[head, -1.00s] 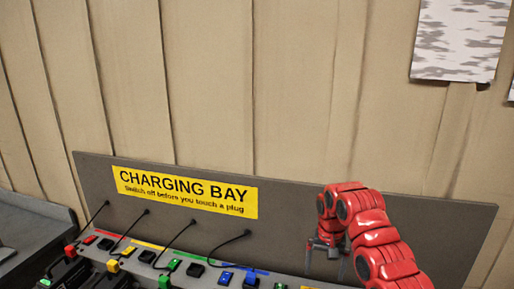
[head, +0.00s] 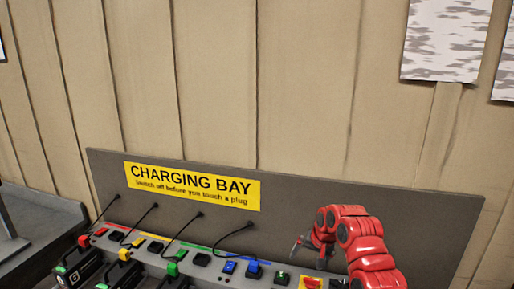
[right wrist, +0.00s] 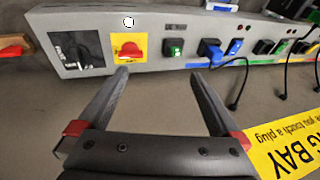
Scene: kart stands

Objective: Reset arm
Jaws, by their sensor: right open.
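My right gripper (head: 311,252) is red with grey fingers and hangs over the right part of the charging bay, in front of its dark back panel. In the right wrist view the right gripper (right wrist: 160,74) has its two fingers wide apart with nothing between them. Beyond the fingertips is a red knob (right wrist: 128,50) on a yellow plate; it also shows at the bottom of the head view. The fingers appear apart from it. My left gripper is not in view.
The grey charging bay (right wrist: 85,18) carries coloured switches, including a green switch (right wrist: 174,48), and black cables. A yellow sign (head: 192,186) is on the back panel (head: 400,207). A grey surface (head: 38,222) stands at the left. The wooden wall is behind.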

